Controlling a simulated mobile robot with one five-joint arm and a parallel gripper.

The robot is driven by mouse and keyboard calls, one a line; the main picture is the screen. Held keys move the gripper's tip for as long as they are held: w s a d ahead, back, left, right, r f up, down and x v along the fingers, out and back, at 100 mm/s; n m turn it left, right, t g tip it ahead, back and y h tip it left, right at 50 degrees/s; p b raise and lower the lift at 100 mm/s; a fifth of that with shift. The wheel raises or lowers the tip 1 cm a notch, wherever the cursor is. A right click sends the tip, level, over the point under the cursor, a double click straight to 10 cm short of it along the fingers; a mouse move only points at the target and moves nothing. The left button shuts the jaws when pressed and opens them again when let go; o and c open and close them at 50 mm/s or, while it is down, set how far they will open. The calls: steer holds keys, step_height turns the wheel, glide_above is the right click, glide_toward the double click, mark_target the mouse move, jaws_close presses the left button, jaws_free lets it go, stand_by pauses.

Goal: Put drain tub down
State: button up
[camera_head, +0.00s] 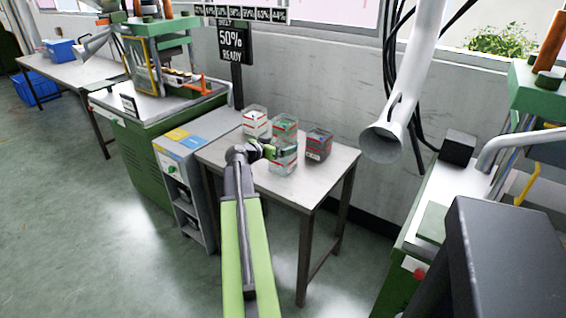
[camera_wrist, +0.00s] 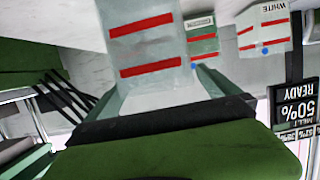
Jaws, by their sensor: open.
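A clear tub with red bands, which I take to be the drain tub (camera_head: 284,163), stands on the small table (camera_head: 236,152) near its front middle. My gripper (camera_head: 278,152) is at this tub, with its jaws open. In the wrist view, the same tub (camera_wrist: 148,45) is large and upside down, just in front of or between the open fingers (camera_wrist: 170,92). I cannot tell whether either finger touches it. Its label is not readable.
Behind it are a white-labelled tub (camera_head: 256,121) and a green-topped tub (camera_head: 285,126); a dark tub (camera_head: 319,144) is at the right. A grey cabinet (camera_head: 184,152) adjoins the table's left. A funnel-ended duct (camera_head: 384,142) hangs to the right. The table's front right is clear.

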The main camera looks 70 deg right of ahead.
mark_target(289, 141)
steer(key=b+x, duration=0.1)
steer(key=x, duration=0.4)
steer(key=shift+s+d+r, duration=0.1)
steer(key=shift+s+d, duration=0.05)
steer(key=shift+s, duration=0.1)
steer(key=shift+c, duration=0.3)
steer(key=c, duration=1.8)
steer(key=s+a+r+p, duration=0.1)
steer(key=s+r+p, duration=0.2)
steer(key=s+a+r+p, duration=0.1)
steer(key=s+r+p, duration=0.7)
steer(key=shift+s+a+r, duration=0.1)
steer(key=shift+s+a, duration=0.1)
steer(key=shift+a, duration=0.2)
steer(key=shift+c, duration=0.2)
